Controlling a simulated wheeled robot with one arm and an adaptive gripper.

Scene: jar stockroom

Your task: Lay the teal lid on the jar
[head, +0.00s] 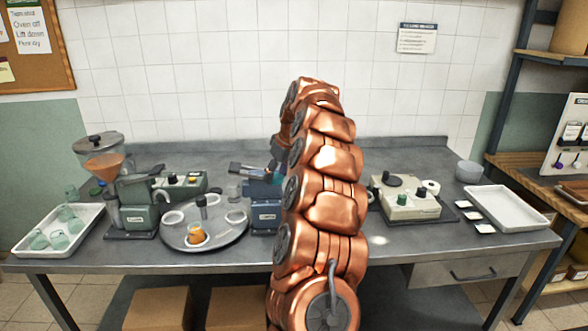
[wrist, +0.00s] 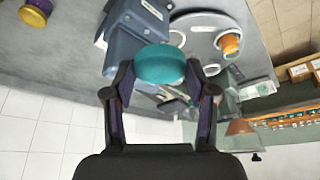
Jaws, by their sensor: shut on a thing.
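The teal lid (wrist: 160,65) is a rounded disc between my fingertips in the wrist view. My gripper (wrist: 163,82) is shut on it and holds it in front of the blue machine (wrist: 138,35). In the head view my arm hides most of the gripper; a small teal patch of the lid (head: 277,179) shows above the blue machine (head: 265,215). A jar with orange contents (head: 195,235) stands upright on the round grey turntable (head: 222,240), left of my gripper. It also shows in the wrist view (wrist: 229,44), apart from the lid.
A grinder with a hopper (head: 130,200) stands behind and left of the turntable. A white tray of glass jars (head: 60,232) is at far left. A control box (head: 408,200) and an empty white tray (head: 508,208) are on the right. A yellow and purple round item (wrist: 35,12) lies near the blue machine.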

